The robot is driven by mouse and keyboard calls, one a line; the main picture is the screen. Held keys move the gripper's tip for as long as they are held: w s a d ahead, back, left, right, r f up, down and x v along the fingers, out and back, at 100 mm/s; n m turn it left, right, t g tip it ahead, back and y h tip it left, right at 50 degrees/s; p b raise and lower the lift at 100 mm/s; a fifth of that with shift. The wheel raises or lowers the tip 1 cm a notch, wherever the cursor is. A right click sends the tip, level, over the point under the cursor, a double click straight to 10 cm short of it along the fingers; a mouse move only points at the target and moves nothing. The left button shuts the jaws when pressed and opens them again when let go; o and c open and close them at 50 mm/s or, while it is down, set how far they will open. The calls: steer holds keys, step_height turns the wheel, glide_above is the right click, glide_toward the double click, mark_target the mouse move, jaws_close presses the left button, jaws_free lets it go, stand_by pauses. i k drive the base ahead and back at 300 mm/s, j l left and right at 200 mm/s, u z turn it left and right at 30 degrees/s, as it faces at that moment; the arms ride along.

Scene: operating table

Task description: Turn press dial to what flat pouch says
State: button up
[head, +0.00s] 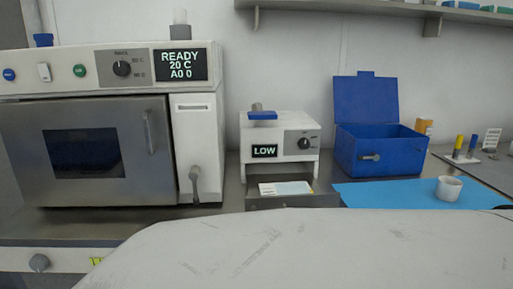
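The press (258,131) is a small white machine in the middle of the head view, with a blue-topped lever above it. Its display (264,151) reads LOW. The press dial (305,143) is a round black knob on a grey panel, right of the display; its small markings are too blurred to read. A flat pouch (285,188), pale with a light blue part, lies under the press head on the grey base. Its print is too small to read. My gripper is not in view.
Left stands a large steriliser (20,122) with its own dial (122,69) and a screen (180,65) reading READY, 20 C. Right of the press are an open-lidded blue box (350,148), a blue mat (395,193) and a white cup (448,188). A shelf (350,5) runs above.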

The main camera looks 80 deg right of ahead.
mark_target(304, 143)
steer(key=z, duration=2.65)
